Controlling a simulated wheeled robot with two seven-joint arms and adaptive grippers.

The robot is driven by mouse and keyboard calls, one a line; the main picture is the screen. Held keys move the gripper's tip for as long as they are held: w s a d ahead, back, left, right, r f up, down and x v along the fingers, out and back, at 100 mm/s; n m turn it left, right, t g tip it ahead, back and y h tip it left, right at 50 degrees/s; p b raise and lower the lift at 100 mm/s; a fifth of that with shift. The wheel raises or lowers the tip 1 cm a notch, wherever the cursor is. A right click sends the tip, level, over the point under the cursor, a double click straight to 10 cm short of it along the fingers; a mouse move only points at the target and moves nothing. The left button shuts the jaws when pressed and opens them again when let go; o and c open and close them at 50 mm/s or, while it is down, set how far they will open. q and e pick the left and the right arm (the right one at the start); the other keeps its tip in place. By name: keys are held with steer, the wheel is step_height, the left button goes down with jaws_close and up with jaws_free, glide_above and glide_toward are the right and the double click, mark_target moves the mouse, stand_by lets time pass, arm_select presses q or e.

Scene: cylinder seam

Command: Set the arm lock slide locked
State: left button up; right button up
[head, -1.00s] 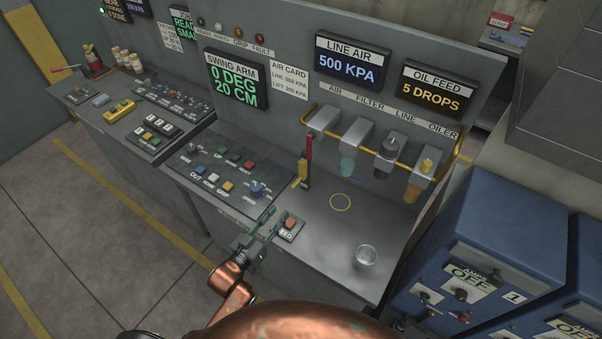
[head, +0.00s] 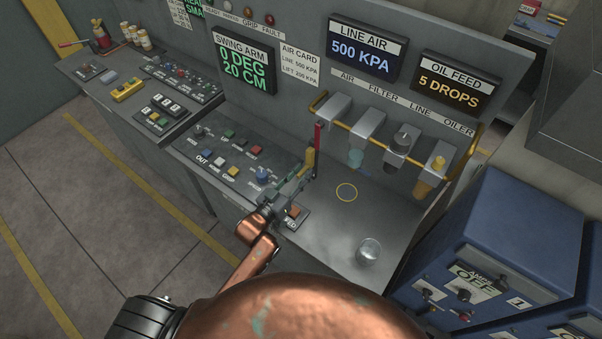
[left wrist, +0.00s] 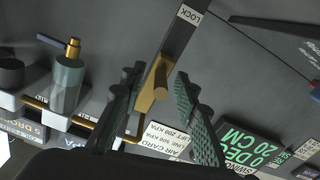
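My left gripper (head: 299,178) is at the block. Its two green-padded fingers (left wrist: 158,92) are apart, one on each side of the block, with gaps showing. Contact cannot be seen. My right gripper is not in view.
A button panel (head: 225,158) lies left of the slide. Air-line units (head: 367,127) with a yellow pipe (head: 385,135) hang on the back wall.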

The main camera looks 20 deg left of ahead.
arm_select(q)
jaws_close()
stand_by(0.3)
stand_by(0.5)
